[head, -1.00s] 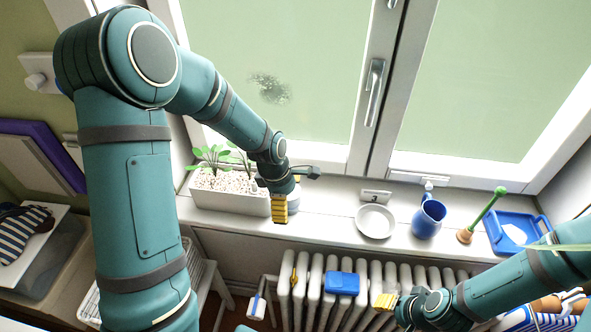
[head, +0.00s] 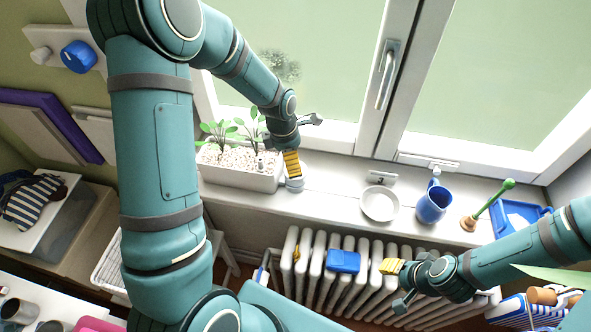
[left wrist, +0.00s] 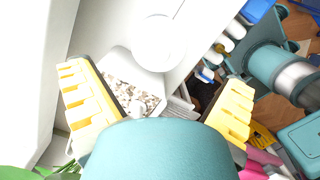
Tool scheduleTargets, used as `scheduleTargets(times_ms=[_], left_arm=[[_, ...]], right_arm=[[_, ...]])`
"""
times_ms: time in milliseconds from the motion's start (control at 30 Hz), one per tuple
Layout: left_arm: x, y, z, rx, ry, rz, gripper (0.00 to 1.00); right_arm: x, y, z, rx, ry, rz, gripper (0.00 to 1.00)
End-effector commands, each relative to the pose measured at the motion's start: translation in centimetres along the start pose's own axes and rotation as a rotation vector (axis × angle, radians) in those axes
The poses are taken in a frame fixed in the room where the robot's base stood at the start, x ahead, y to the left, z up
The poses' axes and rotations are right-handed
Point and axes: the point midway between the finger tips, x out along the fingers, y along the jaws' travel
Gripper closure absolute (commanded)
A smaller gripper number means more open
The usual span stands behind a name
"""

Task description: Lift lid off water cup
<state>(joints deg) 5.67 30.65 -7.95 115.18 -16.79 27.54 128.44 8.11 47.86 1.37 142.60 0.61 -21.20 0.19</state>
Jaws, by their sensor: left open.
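My left gripper (head: 291,165) is open above the windowsill, at the right end of the white planter (head: 240,178). A small pale grey-white cylinder (head: 294,184), likely the water cup, stands on the sill just below its fingers, partly hidden by them. In the left wrist view a round white top (left wrist: 158,42) lies beyond and between the spread yellow fingers of the left gripper (left wrist: 155,108). It looks like the lid, but the bright light blurs its edge. Nothing shows between the fingers as held. My right gripper (head: 392,266) is low in front of the radiator, away from the cup.
A white dish (head: 380,204), a blue jug (head: 433,205), a green-handled plunger (head: 488,205) and a blue tray (head: 517,216) stand farther right on the sill. Bare sill (head: 335,200) lies between cylinder and dish. The window handle (head: 387,75) juts out above.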

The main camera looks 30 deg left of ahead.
Motion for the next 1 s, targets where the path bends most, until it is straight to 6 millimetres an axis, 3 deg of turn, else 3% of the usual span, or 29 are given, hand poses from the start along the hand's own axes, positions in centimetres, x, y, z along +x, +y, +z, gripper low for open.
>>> scheduleTargets(times_ms=[400,733,900,1000], left_arm=[[4.7,0.1,0.4,0.001,0.000,0.000,0.00],[5.3,0.1,0.4,0.002,-0.001,0.001,0.00],[5.3,0.1,0.4,0.002,-0.001,0.001,0.58],[5.3,0.1,0.4,0.002,-0.001,0.001,0.59]], right_arm=[[0.0,0.0,0.0,0.000,0.000,0.000,0.53],[0.0,0.0,0.0,0.000,0.000,0.000,0.53],[0.0,0.0,0.0,0.000,0.000,0.000,0.53],[0.0,0.0,0.0,0.000,0.000,0.000,0.53]])
